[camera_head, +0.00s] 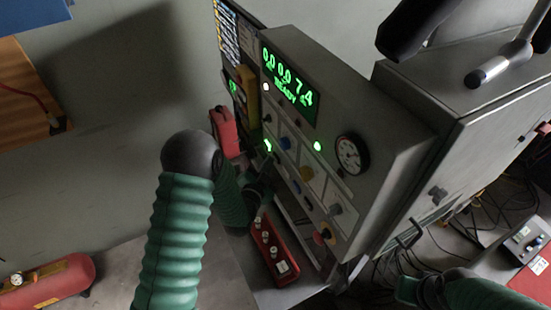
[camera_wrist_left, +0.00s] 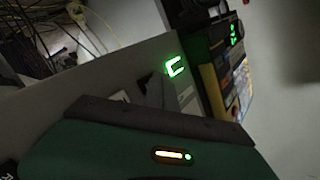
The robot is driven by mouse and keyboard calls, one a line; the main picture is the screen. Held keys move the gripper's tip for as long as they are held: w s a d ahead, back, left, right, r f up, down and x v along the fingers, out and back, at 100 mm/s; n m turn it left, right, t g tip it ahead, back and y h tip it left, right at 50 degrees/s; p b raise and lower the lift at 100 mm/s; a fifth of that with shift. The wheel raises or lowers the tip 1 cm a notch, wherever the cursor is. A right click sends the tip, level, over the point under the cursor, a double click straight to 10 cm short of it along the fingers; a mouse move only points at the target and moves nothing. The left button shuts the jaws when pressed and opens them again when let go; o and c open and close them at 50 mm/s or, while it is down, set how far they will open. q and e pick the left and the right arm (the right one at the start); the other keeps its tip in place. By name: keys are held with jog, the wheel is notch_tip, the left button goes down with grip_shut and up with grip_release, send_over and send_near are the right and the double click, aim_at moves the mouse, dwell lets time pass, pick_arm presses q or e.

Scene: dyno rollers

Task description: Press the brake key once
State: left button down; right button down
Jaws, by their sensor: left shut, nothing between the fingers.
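A grey control console (camera_head: 400,150) stands at the centre of the head view, its sloped face carrying several knobs, buttons and lit lamps. Its green display (camera_head: 288,82) reads "READY" below a row of digits. I cannot tell which control is the brake key. My left gripper (camera_head: 262,188) is at the lower left edge of the console face, partly hidden by my forearm and dark; it is shut and empty. Whether it touches a control cannot be told.
A red box with knobs (camera_head: 274,248) lies below the console. A round gauge (camera_head: 351,154) is on its face. A grey cabinet (camera_head: 450,150) stands at the right, with cables on the floor. A red tank (camera_head: 45,282) is at lower left. My right arm shows at lower right.

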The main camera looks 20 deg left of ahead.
pick_arm(q)
jog(key=shift+w+d, duration=0.15)
jog(key=shift+w, duration=0.05)
dwell(0.4)
jog(key=shift+s, duration=0.1)
jog(key=shift+s+a, duration=0.5)
jog(key=shift+a, duration=0.05)
jog(key=shift+a, duration=0.1)
jog(key=s+a+b, duration=0.1)
jog(key=s+a, duration=0.2)
jog(key=shift+s+a, duration=0.1)
jog(key=shift+s, duration=0.25)
dwell(0.7)
